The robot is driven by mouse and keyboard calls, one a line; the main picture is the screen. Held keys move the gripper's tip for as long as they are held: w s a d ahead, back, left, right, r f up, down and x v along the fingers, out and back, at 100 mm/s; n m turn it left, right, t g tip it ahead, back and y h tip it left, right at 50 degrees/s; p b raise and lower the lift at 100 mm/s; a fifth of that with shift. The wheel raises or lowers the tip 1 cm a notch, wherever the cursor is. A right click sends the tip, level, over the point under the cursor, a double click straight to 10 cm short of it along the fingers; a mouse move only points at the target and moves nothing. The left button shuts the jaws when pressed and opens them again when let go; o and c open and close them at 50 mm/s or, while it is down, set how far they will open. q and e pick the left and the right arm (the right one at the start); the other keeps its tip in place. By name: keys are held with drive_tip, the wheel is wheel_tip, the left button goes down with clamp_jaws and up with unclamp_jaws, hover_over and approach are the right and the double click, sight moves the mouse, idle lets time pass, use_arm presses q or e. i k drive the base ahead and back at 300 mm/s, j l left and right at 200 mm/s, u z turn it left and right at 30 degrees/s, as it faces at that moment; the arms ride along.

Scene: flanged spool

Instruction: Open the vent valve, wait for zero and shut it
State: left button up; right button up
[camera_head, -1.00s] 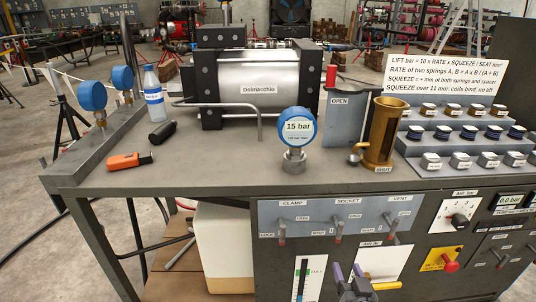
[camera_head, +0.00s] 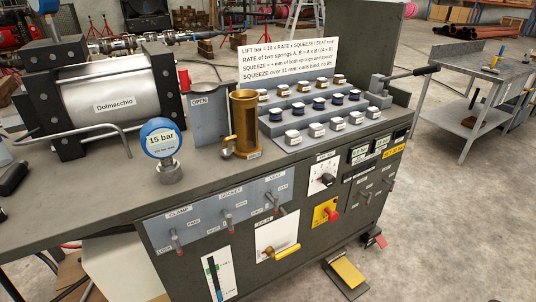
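The blue round gauge (camera_head: 161,140) stands on the bench top and reads 15 bar. Neither of my grippers shows in the head view.
The CLAMP lever (camera_head: 176,240) and SOCKET lever (camera_head: 228,222) sit left of the vent lever. A brass cup (camera_head: 245,122), the steel Dolmacchio cylinder (camera_head: 115,98) and rows of labelled pieces (camera_head: 316,130) stand on the bench. A yellow handle (camera_head: 286,251) and red button (camera_head: 332,215) are below.

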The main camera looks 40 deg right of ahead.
sight(276, 200)
drive_tip(key=l+z, duration=0.1)
drive_tip(key=z, duration=1.05)
drive_tip(key=i+j, duration=0.05)
